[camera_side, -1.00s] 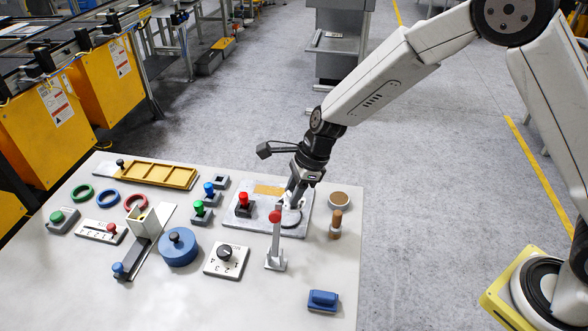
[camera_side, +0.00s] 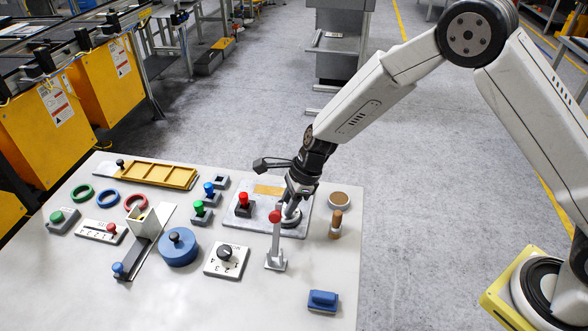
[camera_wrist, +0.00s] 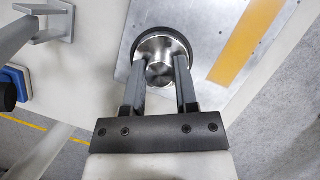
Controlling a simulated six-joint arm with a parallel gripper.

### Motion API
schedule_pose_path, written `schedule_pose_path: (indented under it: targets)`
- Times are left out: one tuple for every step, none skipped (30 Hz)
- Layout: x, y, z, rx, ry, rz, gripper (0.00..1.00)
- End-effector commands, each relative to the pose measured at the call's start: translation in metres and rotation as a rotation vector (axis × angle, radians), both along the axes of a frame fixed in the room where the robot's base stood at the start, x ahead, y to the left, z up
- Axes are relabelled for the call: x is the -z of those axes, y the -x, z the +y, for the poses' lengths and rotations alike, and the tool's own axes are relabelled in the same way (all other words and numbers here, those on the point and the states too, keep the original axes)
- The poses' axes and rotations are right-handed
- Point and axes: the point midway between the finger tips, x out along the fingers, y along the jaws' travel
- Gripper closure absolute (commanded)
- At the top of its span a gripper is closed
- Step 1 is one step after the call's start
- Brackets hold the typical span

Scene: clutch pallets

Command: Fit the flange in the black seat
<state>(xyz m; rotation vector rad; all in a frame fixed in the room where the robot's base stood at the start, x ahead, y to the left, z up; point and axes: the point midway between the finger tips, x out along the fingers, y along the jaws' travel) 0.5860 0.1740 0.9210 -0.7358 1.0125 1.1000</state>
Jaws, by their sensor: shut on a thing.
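The flange (camera_wrist: 153,47) is a silver disc with a raised hub. My gripper (camera_wrist: 161,68) is shut on the hub, one finger on each side. The black seat (camera_wrist: 187,42) shows in the wrist view as a dark ring around the disc's far and right edge, on a grey metal plate (camera_wrist: 207,22). In the side view the flange (camera_side: 291,215) is low at the plate, under my gripper (camera_side: 290,204) and partly behind a red-knobbed lever. I cannot tell whether the disc sits fully down in the seat.
The red-knobbed lever (camera_side: 276,236) stands close in front of the flange. A red-topped black block (camera_side: 243,205) is on the plate to its left. The front right table is mostly clear.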

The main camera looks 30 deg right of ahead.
Motion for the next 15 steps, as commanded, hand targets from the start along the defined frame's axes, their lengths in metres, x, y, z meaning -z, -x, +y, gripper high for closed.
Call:
schedule_pose_path:
  targets:
    - [-0.0008,-0.0007,0.0001,0.001,0.0,-0.002,1.0]
    - [-0.0008,-0.0007,0.0002,0.001,0.0,-0.002,1.0]
    - [-0.0009,-0.0007,0.0002,0.001,0.0,-0.002,1.0]
    - [-0.0009,-0.0007,0.0002,0.001,0.0,-0.002,1.0]
    - [-0.0009,-0.0007,0.0002,0.001,0.0,-0.002,1.0]
    - [-0.0007,-0.0006,0.0002,0.0,-0.001,-0.001,1.0]
    - [-0.0002,-0.0006,0.0002,0.0,-0.001,-0.001,1.0]
    - [0.0004,-0.0006,0.0001,0.0,-0.001,-0.001,1.0]
    - [0.0014,-0.0006,0.0002,0.0,-0.001,-0.001,1.0]
    - [0.002,-0.0006,0.0001,0.0,-0.001,-0.001,1.0]
    - [0.0027,-0.0005,0.0002,0.0,-0.001,-0.001,1.0]
    - [0.0036,-0.0005,0.0001,0.001,-0.001,-0.001,1.0]
    - [0.0042,-0.0005,0.0002,0.001,-0.001,-0.001,1.0]
    - [0.0049,-0.0005,0.0001,0.001,-0.001,0.0,1.0]
    - [0.0058,-0.0004,0.0002,0.001,-0.001,0.0,1.0]
